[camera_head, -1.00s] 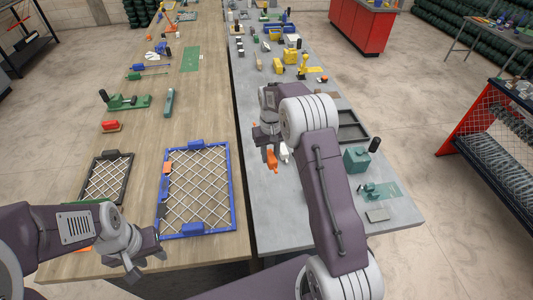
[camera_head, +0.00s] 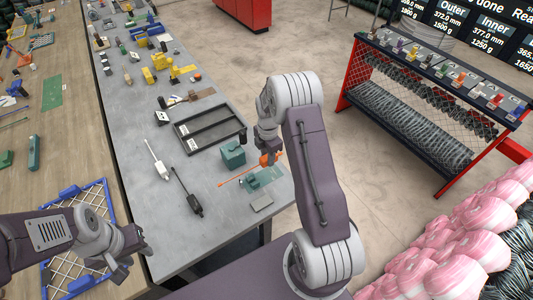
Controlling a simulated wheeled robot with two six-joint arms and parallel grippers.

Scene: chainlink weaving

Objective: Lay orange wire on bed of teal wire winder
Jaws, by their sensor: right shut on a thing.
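My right gripper (camera_head: 268,158) is shut on the orange tool-like end of the orange wire (camera_head: 236,177). The wire runs straight down-left from the jaws, just above or across the teal parts; I cannot tell if it touches them. The teal wire winder shows as a teal block (camera_head: 233,155) with a black handle and a low teal fixture (camera_head: 249,183) on a green mat, close below the gripper. My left gripper (camera_head: 133,254) hangs near the left table's right edge, away from the wire; its jaws are too unclear to read.
A black tray (camera_head: 184,142) lies behind the winder. A white-handled tool (camera_head: 157,160) and a black-handled tool (camera_head: 186,191) lie left of it. A grey block (camera_head: 262,203) sits in front. A blue mesh frame (camera_head: 48,272) lies under my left arm.

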